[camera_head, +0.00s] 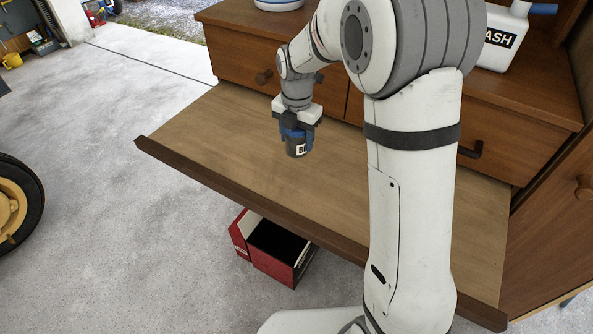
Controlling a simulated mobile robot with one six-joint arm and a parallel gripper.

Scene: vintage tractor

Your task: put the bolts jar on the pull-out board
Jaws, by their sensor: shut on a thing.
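A small dark jar with a blue lid and a partly visible white label (297,149) is in my gripper (295,130). My gripper points down and is shut on the jar near its lid. The jar is upright over the pull-out board (215,135), a wide wooden shelf drawn out from the cabinet. I cannot tell whether the jar's base touches the board or hangs just above it. Only the start of the label shows, so its full wording cannot be read.
The board around the jar is bare, with a raised dark front edge. Drawers with a knob (263,77) stand behind it. A white WASH-type bottle (500,40) is on the cabinet top. A red box (272,248) is on the floor below. A tractor wheel (15,205) is at left.

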